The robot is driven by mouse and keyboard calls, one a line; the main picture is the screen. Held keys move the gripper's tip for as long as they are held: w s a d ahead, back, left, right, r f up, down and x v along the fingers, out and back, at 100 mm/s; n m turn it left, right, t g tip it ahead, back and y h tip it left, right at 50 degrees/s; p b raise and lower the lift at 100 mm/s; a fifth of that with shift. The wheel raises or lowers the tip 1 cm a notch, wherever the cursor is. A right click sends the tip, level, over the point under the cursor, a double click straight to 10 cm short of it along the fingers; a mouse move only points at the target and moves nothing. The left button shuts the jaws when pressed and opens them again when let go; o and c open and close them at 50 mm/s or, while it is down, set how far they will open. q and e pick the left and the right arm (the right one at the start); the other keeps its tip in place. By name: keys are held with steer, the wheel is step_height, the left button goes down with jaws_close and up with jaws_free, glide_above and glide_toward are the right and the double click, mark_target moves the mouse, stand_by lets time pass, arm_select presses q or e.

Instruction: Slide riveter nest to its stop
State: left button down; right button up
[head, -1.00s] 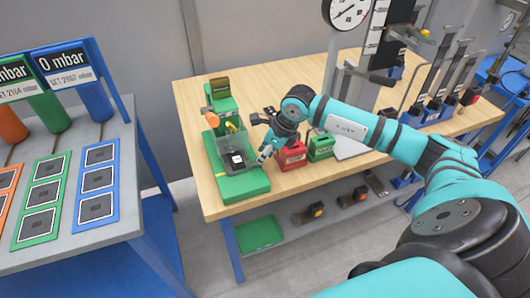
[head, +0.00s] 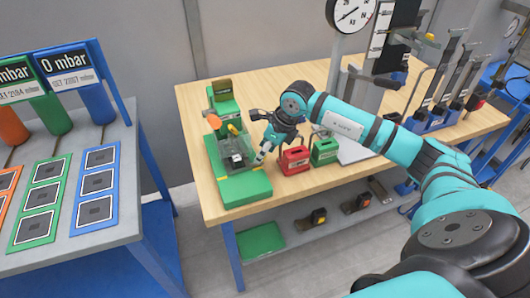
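The riveter (head: 227,187) is a green machine on the left part of the wooden bench, with an orange knob and a yellow part on its column. Its nest (head: 237,160) is a small dark block with a light top, low on the green base in front of the column. Clear panels stand around it. My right gripper (head: 259,158) points down and left, with its fingertips just right of the nest. Whether they touch the nest, and how far apart they are, is too small to tell. My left gripper is out of view.
A red box (head: 294,160) and a green box (head: 325,151) stand right of the gripper. A dial gauge (head: 351,14) and tool stands fill the bench's right side. A grey table (head: 135,190) with coaster panels stands at left. The bench's front edge is clear.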

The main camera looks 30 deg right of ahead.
steer(key=shift+s+r, duration=0.1)
steer(key=shift+r, duration=0.05)
steer(key=v, duration=1.1)
steer(key=shift+r, duration=0.3)
stand_by(0.4)
